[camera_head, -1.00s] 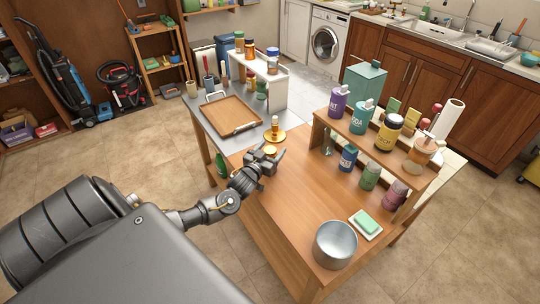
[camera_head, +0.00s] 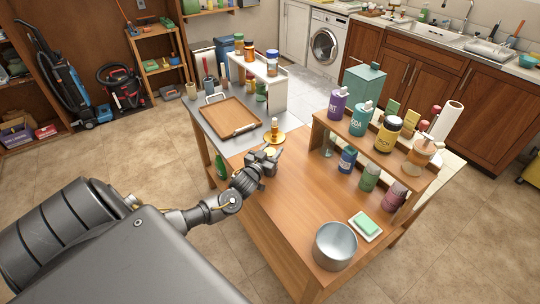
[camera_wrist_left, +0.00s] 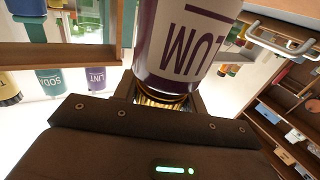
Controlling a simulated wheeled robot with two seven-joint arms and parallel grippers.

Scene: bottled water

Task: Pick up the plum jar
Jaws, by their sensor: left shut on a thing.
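The plum jar (camera_wrist_left: 185,45) fills the upper middle of the left wrist view, with a white label reading "LUM" in purple and a gold lid at the jaws. My left gripper (camera_wrist_left: 165,95) is shut on the jar at its lid end. In the head view my left gripper (camera_head: 264,158) is over the left edge of the wooden table, and only a small gold patch shows at its fingers; the rest of the jar is hidden. My right gripper is not in view.
A wooden shelf (camera_head: 375,148) with several bottles and jars stands right of the gripper. A yellow saucer (camera_head: 281,138) with an amber bottle and a wooden tray (camera_head: 230,117) lie beyond it. A metal pot (camera_head: 335,246) and a soap dish (camera_head: 366,236) are at the front. The table middle is clear.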

